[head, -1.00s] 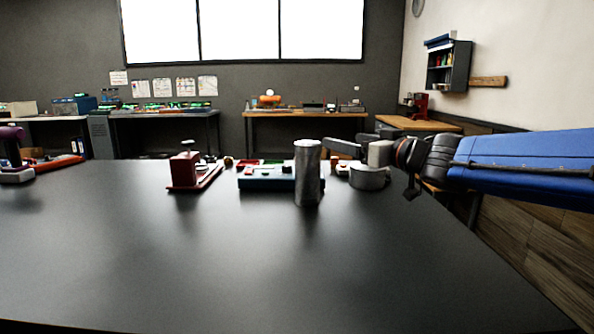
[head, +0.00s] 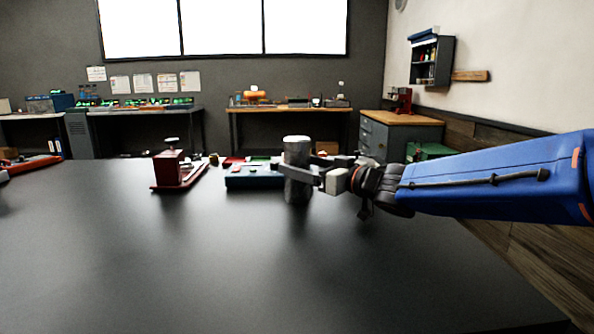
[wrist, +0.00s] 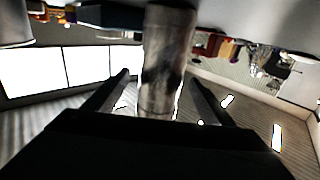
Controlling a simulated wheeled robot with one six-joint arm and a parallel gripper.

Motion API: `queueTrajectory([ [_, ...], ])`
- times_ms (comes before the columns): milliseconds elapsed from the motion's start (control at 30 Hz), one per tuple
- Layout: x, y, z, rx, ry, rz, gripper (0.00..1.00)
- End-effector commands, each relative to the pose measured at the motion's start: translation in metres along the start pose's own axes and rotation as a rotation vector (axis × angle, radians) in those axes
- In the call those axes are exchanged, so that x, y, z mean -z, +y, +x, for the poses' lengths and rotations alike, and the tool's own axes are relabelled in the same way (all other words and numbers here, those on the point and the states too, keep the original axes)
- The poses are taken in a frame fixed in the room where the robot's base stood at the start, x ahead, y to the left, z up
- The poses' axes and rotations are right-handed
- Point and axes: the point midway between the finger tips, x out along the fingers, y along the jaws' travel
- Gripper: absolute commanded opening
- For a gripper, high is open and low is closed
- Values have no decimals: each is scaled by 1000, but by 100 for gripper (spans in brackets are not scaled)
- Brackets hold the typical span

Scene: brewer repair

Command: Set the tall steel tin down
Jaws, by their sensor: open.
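The tall steel tin (head: 297,190) appears to stand upright on the dark table (head: 220,270), right of the middle of the head view. My gripper (head: 308,168) reaches in from the right at about the upper half of the tin. One finger crosses in front of it. In the wrist view the tin (wrist: 165,60) lies between the two open fingers (wrist: 160,95), with a gap visible on each side. The tin's base is out of the wrist view.
A blue box (head: 250,180) sits just left of and behind the tin. A dark red device (head: 172,170) stands further left. The front of the table is clear. Workbenches (head: 290,110) line the far wall.

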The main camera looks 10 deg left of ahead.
Motion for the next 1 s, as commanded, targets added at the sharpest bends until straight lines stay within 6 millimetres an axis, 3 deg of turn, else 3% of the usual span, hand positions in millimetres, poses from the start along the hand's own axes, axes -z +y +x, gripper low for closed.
queueTrajectory([
  [167,0,-1,9,1,-1,0,77],
  [533,1,-1,59,1,1,1,77],
  [800,1,0,63,0,0,0,77],
  [867,1,0,63,0,0,0,65],
  [1000,1,0,63,0,0,0,31],
])
